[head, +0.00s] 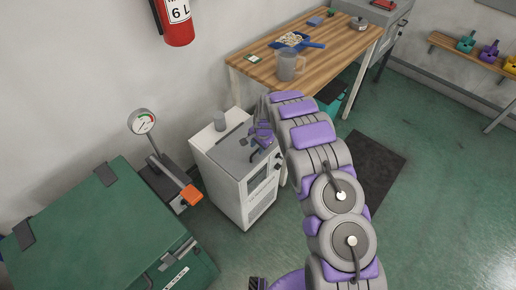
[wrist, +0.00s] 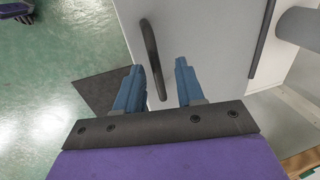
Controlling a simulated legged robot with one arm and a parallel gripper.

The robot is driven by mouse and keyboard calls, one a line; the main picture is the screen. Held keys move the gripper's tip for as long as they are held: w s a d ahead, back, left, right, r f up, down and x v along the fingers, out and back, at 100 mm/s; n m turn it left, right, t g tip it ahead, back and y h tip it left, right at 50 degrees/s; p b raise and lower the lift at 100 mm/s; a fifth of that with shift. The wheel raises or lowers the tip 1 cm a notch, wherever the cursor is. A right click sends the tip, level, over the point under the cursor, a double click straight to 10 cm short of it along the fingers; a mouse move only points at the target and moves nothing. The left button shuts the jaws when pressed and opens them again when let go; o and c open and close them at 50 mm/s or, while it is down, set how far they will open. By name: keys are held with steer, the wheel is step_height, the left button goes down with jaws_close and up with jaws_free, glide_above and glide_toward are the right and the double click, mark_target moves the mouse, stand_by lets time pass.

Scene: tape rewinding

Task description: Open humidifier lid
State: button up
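The humidifier (head: 228,185) is a white box-shaped cabinet with a grey top lid (head: 226,153), standing against the wall in the head view. The lid looks closed. My gripper (head: 262,140) is at the lid's right edge in the head view. In the wrist view my gripper (wrist: 158,75) is open, with its two blue fingers apart. A dark curved handle (wrist: 150,45) on the pale lid surface (wrist: 205,35) runs into the gap between the fingers. I cannot tell whether either finger touches it. My arm hides part of the cabinet's right side.
A wooden table (head: 262,70) with a jug (head: 290,64) is behind. Green floor (head: 435,195) is open at right.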

steer(key=shift+f, duration=0.4)
steer(key=shift+d, duration=0.4)
steer(key=shift+a, duration=0.3)
jaws_close()
steer(key=shift+d, duration=0.1)
